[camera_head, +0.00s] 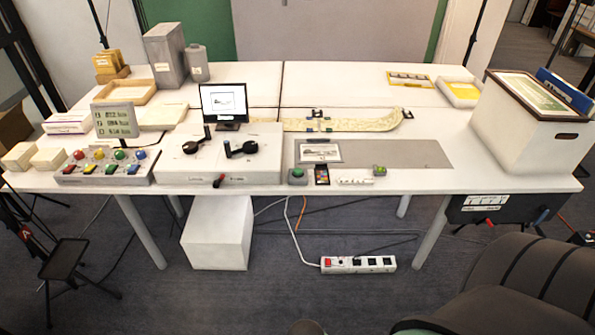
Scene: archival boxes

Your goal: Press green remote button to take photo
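A small grey box with a green button on top (297,175) sits near the front edge of the white table (450,180), just right of the white lever unit. It appears to be the remote button. Nothing touches it from above. Neither of my grippers shows in the head view.
A console (108,167) with several coloured buttons, some green, is at the left. The lever unit (218,155) has black handles. Beside the green button are a colour card (322,175) and a white strip (355,181). A large white box (520,140) stands right.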

